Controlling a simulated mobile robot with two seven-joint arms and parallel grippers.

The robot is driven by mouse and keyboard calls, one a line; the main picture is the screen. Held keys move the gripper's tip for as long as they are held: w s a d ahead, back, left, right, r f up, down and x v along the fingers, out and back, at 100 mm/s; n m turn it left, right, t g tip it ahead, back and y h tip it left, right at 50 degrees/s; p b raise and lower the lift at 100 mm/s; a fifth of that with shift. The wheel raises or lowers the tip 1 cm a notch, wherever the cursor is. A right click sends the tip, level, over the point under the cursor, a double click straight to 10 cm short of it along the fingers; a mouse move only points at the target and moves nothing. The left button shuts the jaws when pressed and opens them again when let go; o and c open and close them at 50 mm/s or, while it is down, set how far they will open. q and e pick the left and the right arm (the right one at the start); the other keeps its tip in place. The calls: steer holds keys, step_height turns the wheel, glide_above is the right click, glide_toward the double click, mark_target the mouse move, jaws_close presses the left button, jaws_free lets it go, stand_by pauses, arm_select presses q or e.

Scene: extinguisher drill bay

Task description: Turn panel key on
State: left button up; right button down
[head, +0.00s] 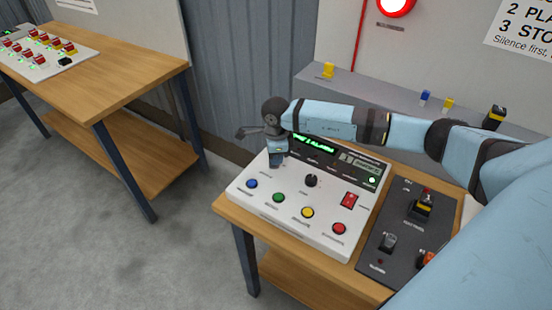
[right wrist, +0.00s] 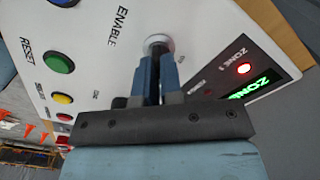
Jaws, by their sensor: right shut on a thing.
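A white control panel (head: 290,208) sits on a wooden table. My right gripper (head: 277,160) points down at the panel's back left corner, beside the green display (head: 314,143). In the right wrist view, the gripper (right wrist: 156,75) is shut on the panel key at a round metal key switch (right wrist: 158,43), near the word ENABLE. The fingers cover most of the key, so its angle cannot be told. A red lamp (right wrist: 243,68) glows by the ZONE 1 label. My left gripper is not in view.
The panel carries blue (head: 251,184), green (head: 278,198), yellow (head: 307,212) and red (head: 339,228) buttons, a black knob (head: 311,181) and a red rocker switch (head: 348,200). A dark lever panel (head: 400,245) lies to the right. Another wooden table (head: 110,75) stands at left.

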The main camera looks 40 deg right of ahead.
steer(key=shift+m, duration=1)
steer(key=c, duration=1.3)
jaws_free()
step_height(320, 180, up, 14)
steer(key=shift+s+f+b, duration=0.1)
steer(key=shift+b, duration=1.1)
